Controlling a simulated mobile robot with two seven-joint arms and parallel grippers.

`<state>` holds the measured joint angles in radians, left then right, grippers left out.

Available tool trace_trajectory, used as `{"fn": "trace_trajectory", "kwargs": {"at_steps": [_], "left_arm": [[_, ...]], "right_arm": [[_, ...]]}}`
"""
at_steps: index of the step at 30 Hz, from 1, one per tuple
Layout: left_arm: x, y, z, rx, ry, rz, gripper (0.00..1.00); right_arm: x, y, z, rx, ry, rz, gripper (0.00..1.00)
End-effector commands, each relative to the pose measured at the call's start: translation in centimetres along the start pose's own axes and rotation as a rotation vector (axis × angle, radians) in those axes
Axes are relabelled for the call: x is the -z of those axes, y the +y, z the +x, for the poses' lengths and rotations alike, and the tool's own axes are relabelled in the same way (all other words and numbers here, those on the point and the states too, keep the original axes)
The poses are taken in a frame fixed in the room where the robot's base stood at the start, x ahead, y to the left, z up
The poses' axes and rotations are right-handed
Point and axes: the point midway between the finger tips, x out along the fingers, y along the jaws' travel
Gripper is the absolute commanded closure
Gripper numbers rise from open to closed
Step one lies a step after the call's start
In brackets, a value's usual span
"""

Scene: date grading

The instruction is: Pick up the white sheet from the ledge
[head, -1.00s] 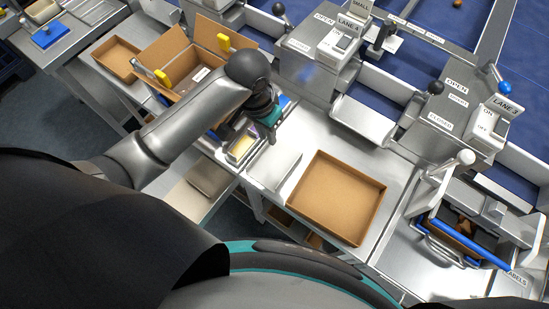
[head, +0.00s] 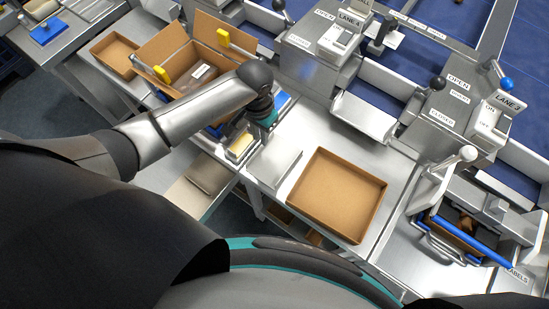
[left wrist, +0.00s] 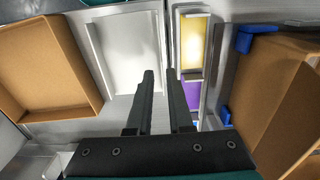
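A pale, flat rectangular panel (head: 275,165) lies on the steel bench left of the open brown box. In the left wrist view it is a whitish surface (left wrist: 130,48) inside a grey metal edge. I cannot tell the white sheet apart from the ledge under it. My left gripper (head: 258,122) is above the bench, just beyond the panel; its fingers are mostly hidden in the head view. In the left wrist view its two dark fingers (left wrist: 160,72) are apart with nothing between them, over the panel's right edge. My right gripper is not in view.
A shallow brown box (head: 338,196) stands right of the panel. A yellow pad (left wrist: 193,45) and a purple one (left wrist: 192,97) lie right of the fingers. An open carton (head: 182,62) holding a packet stands at left. Bare steel bench (head: 330,130) lies behind the box.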

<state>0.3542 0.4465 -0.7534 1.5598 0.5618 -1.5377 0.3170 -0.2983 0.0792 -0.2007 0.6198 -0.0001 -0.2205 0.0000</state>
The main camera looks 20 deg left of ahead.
Motion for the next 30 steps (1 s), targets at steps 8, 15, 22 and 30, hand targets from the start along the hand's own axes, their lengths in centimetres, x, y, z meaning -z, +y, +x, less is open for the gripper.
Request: {"fn": "trace_trajectory", "kwargs": {"at_steps": [8,15,22,30], "left_arm": [[-0.5,-0.2,3.4,0.0,-0.004,0.0,0.81],[-0.4,-0.2,5.3,0.001,0.0,0.002,0.81],[-0.4,-0.2,5.3,0.001,0.0,0.002,0.83],[-0.4,-0.2,5.3,0.0,0.001,0.001,1.0]], "right_arm": [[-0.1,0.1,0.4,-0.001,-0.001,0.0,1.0],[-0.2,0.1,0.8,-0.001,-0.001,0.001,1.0],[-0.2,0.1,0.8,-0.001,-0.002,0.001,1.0],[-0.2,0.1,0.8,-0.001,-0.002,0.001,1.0]]}}
